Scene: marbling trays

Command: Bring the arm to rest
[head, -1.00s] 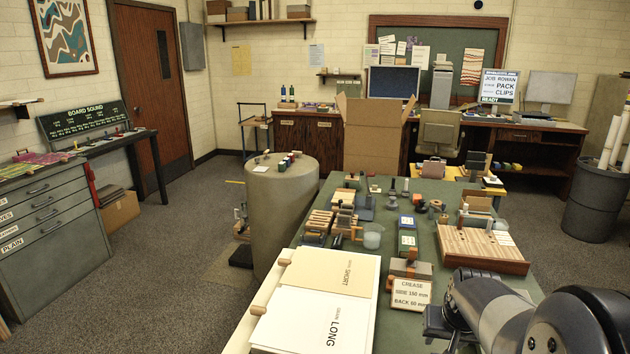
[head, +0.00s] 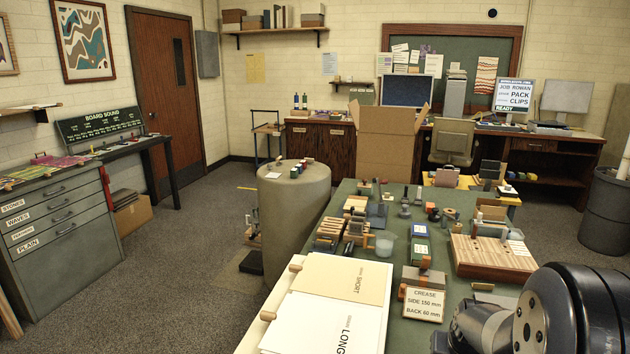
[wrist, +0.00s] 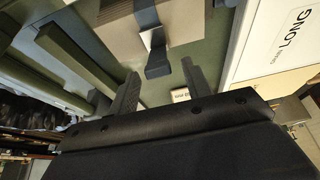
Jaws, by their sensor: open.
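My gripper (wrist: 160,84) shows in the wrist view with its two dark fingers apart. Nothing sits between the fingertips. In the head view my arm is folded low at the bottom right corner, over the near right end of the green bench (head: 400,335). The gripper itself is mostly hidden or cut off there. In the wrist view a dark metal piece (wrist: 156,58) on a tan block lies beyond the fingers; I cannot tell how far below them.
The bench holds white and tan sheets (head: 325,325), a crease sign (head: 423,304), a wooden board (head: 490,260) and several small tools. A grey round pedestal (head: 293,210) stands left of the bench. Open carpet (head: 190,270) lies between it and the drawer cabinet (head: 70,235).

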